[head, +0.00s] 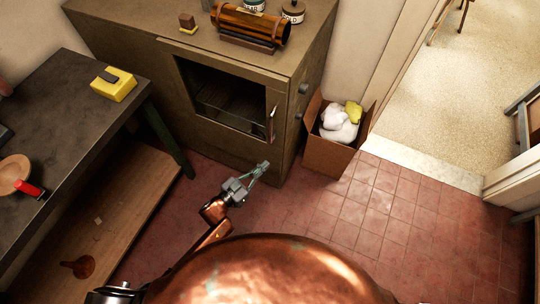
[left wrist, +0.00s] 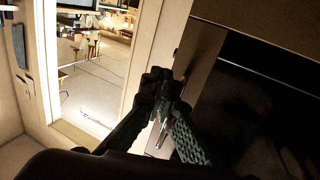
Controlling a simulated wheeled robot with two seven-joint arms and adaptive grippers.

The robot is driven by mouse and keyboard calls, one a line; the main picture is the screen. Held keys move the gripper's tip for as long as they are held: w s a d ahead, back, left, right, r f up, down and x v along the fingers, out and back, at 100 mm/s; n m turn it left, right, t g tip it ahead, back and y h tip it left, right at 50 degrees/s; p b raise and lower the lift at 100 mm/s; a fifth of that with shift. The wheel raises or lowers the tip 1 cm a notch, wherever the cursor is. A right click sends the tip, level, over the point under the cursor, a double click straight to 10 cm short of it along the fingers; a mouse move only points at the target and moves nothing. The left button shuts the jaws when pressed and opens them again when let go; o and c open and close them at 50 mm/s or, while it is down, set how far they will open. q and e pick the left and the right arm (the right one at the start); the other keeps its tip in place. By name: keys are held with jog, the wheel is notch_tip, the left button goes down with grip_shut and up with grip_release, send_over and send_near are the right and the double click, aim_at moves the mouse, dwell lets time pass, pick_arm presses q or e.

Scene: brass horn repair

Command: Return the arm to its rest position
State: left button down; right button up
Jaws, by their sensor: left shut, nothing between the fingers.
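My left gripper (head: 262,168) is in front of the lower right part of a brown cabinet (head: 235,143), above the red tiled floor. Its fingers are together and hold nothing. In the left wrist view the green-grey fingers of my left gripper (left wrist: 163,80) meet at their tips, with the cabinet's dark front (left wrist: 265,85) to the right. A metal handle (head: 271,125) stands upright at the right side of the cabinet's dark opening. In the head view the gripper appears apart from the cabinet. My right gripper is not in view.
A cardboard box (head: 327,157) with white and yellow cloths stands right of the cabinet. A dark workbench (head: 55,145) on the left bears a yellow block (head: 118,90) and a red-handled tool (head: 30,190). Tiled floor (head: 385,215) on the right is clear, up to a doorway.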

pick_arm(q)
jog(key=shift+s+a, duration=0.2)
jog(key=shift+s, duration=0.3)
jog(key=shift+s+a, duration=0.2)
jog(key=shift+s, duration=0.3)
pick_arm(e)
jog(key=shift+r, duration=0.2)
